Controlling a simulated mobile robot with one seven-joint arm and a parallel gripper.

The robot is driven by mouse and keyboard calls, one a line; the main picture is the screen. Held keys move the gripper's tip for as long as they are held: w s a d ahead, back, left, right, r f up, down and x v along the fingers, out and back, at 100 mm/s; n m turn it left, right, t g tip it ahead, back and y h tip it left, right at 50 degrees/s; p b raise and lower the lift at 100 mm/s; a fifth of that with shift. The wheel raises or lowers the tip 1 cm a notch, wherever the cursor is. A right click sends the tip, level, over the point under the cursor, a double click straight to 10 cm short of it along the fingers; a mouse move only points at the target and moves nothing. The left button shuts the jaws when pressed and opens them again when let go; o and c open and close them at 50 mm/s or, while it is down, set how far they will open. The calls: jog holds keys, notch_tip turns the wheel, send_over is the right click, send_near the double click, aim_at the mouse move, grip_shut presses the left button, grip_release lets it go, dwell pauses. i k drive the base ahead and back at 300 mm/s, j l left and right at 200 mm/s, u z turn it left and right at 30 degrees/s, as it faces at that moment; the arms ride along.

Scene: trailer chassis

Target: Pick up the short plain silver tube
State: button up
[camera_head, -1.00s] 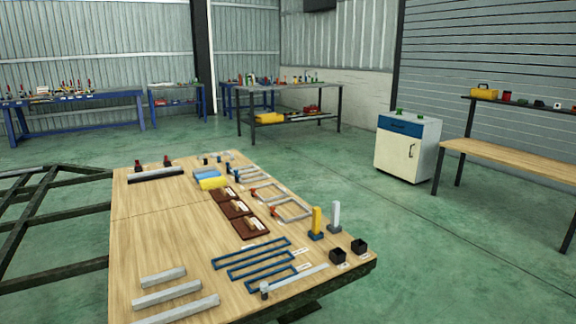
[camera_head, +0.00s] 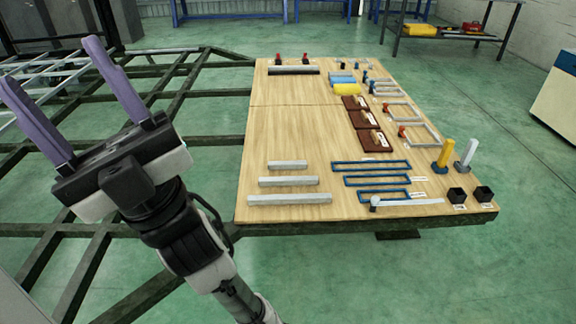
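Three plain silver tubes of different lengths lie side by side near the front left of the wooden table. The short tube (camera_head: 288,165) is the farthest back. The middle-length tube (camera_head: 288,181) and the longest tube (camera_head: 289,199) lie in front of it, with gaps between. My gripper (camera_head: 58,75) is raised at the left, over the chassis side and well apart from the tubes. Its two purple fingers are spread wide with nothing between them.
The wooden table (camera_head: 295,130) has bare room behind the tubes. Blue rectangular frames (camera_head: 376,181) lie right of them. Black cups (camera_head: 457,195) and a yellow upright piece (camera_head: 445,152) stand at the right. A dark chassis frame (camera_head: 195,90) spreads left of the table.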

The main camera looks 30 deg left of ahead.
aim_at(278, 164)
jog(key=i+u, duration=0.15)
jog(key=u, duration=0.3)
jog(key=i+u, duration=0.15)
jog(key=u, duration=0.25)
jog(key=i+l+u, duration=0.5)
jog(key=i+l, duration=1)
